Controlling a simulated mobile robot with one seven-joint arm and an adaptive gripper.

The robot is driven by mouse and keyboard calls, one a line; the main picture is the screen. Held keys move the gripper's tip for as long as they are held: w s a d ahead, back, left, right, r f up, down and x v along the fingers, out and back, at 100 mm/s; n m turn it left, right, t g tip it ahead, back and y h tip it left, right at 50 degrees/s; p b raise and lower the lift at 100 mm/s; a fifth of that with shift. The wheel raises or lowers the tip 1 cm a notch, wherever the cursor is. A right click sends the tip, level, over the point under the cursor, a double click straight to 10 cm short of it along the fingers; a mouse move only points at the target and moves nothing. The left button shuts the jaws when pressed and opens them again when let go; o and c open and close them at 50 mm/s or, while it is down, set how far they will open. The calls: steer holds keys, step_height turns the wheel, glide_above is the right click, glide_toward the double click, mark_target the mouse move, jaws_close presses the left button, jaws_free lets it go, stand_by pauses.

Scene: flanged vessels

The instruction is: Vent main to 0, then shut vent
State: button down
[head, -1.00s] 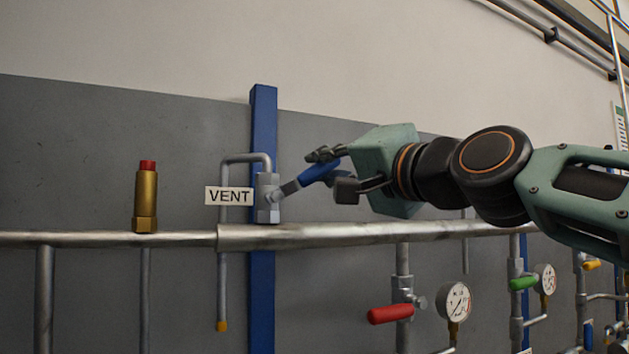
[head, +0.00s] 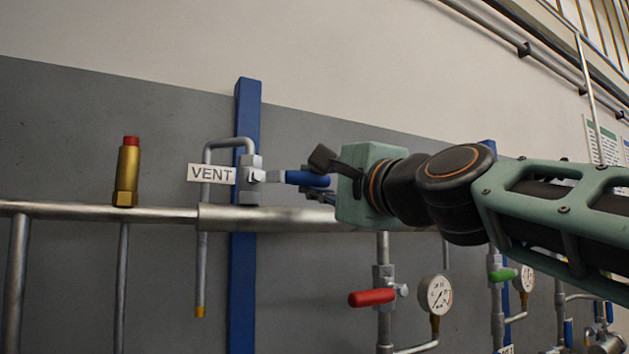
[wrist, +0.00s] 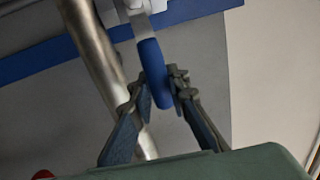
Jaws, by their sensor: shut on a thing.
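The vent valve (head: 252,178) is on the main pipe (head: 270,217), beside a white VENT sign (head: 211,174). Its blue lever (head: 306,179) points right, close to level with the pipe. In the wrist view the blue lever (wrist: 154,72) runs down between my fingers. My gripper (wrist: 157,92) is shut on its outer part, one finger on each side. In the head view my gripper (head: 319,178) comes in from the right, partly hiding the lever's end.
A brass fitting with a red cap (head: 127,170) stands on the pipe at left. Below my arm are a red lever (head: 372,297), a gauge (head: 436,296), a green lever (head: 503,275) and another gauge (head: 524,278). Gauge readings are too small to tell.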

steer(key=shift+f, duration=0.2)
steer(key=c, duration=1.8)
jaws_free()
steer(key=shift+r, duration=0.1)
steer(key=shift+s+d, duration=0.25)
steer(key=shift+s, duration=0.1)
steer(key=v, duration=1.1)
